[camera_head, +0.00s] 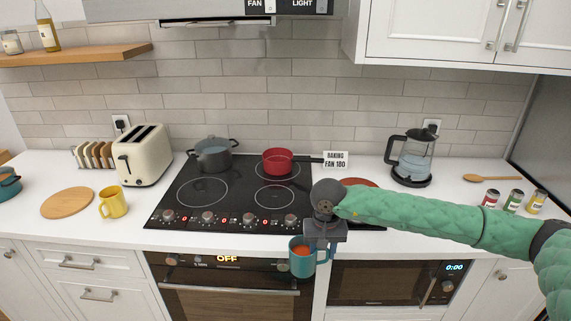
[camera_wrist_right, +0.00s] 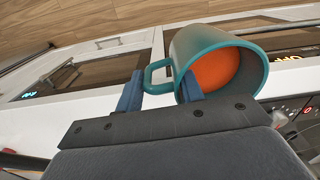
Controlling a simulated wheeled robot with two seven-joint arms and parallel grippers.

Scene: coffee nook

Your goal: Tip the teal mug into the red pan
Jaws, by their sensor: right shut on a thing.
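The teal mug (camera_head: 296,267) is in front of the counter edge, held in the air before the oven, with something orange inside. It looks upright in the head view. My right gripper (camera_head: 323,246) is shut on the mug's handle, on the mug's right side. In the right wrist view, the mug (camera_wrist_right: 177,50) shows its orange contents, and the fingers of the gripper (camera_wrist_right: 160,90) are at the handle. The red pan (camera_head: 277,164) sits on the back right burner, its dark handle pointing right. It is up and left of the gripper. My left gripper is not in view.
A grey pot (camera_head: 213,156) stands on the hob (camera_head: 235,217), left of the pan. A small sign (camera_head: 335,159) stands near the pan handle. A red flat thing (camera_head: 362,183) is partly hidden behind my right arm. A kettle (camera_head: 412,160) stands further right. The front burners are clear.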

